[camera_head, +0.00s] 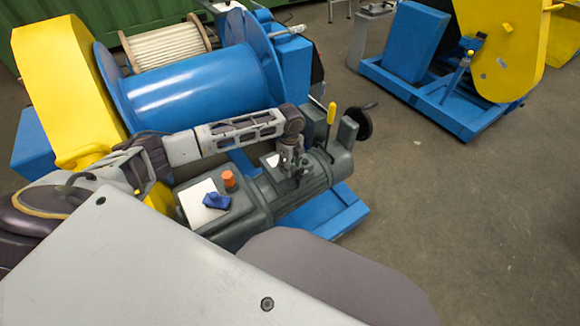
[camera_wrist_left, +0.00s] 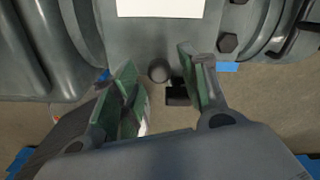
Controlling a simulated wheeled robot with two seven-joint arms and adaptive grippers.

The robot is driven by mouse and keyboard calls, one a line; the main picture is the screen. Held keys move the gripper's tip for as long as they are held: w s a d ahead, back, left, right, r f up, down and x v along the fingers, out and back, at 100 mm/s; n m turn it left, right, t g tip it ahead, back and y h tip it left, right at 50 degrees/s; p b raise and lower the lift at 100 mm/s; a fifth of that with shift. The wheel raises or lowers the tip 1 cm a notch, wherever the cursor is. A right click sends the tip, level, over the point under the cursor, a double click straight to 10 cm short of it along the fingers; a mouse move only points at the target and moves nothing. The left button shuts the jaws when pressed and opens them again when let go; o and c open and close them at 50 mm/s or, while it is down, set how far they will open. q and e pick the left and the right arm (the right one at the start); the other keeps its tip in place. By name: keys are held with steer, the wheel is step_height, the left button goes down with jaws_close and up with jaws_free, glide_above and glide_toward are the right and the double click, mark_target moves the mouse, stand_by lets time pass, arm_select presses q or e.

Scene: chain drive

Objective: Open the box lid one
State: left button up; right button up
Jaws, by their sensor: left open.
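The dark grey drive unit (camera_head: 235,208) lies in front of the blue drum. A box part with a white plate (camera_head: 198,196), an orange knob (camera_head: 229,180) and a blue piece (camera_head: 216,201) is on its left. I cannot tell which part is box lid one. My left gripper (camera_head: 297,172) points down over the unit's middle, right of the orange knob. In the left wrist view, its green-padded fingers (camera_wrist_left: 157,66) are apart, with a round dark knob (camera_wrist_left: 158,71) showing between them. I cannot tell whether they touch it. A white plate (camera_wrist_left: 160,7) is above. My right gripper is out of view.
A yellow lever (camera_head: 331,113) and a black handwheel (camera_head: 361,122) stand right of my left gripper. The blue drum (camera_head: 200,85) is behind my forearm. Another blue and yellow machine (camera_head: 440,80) stands at upper right. Floor (camera_head: 460,210) at right is clear.

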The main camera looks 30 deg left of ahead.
arm_select(q)
steer(key=shift+f, duration=0.3)
jaws_close()
stand_by(0.3)
